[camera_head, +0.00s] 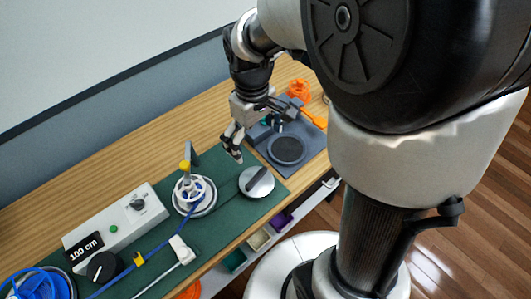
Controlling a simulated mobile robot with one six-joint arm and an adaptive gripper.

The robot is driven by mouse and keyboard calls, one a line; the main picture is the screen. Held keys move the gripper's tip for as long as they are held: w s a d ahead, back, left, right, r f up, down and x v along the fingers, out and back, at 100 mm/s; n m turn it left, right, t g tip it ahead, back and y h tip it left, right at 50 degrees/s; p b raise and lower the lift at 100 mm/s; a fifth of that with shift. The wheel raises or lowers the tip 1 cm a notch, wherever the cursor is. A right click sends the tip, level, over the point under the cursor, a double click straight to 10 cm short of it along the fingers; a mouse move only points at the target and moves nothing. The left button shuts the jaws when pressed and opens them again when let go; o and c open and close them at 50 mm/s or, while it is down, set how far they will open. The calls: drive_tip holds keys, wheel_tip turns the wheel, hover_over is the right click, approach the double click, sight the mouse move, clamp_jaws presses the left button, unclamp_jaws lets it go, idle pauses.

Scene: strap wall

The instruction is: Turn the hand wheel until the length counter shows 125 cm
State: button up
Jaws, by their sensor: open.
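A white wheel with a yellow knob on top (194,194) stands on the green mat; I take it to be the hand wheel. A blue strap (160,246) runs to it from the lower left. The length counter (83,247) is a black display on the front of a pale box and reads 100 cm. My gripper (234,154) is open and empty, pointing down over the bench. In the picture it is up and to the right of the wheel and apart from it.
A silver disc with a dark handle (257,182) sits right of the wheel. A blue spool (42,287) and a black knob (103,267) are at lower left. A grey plate with a dark round pad (287,149) lies farther right. An orange part (298,90) stands behind it.

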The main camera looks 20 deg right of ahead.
drive_tip(key=n, duration=0.1)
drive_tip(key=b, duration=0.6)
approach(256, 176)
wheel_tip(256, 176, down, 9)
drive_tip(key=shift+f, duration=0.1)
drive_tip(key=shift+c, duration=0.4)
drive_tip(key=c, duration=1)
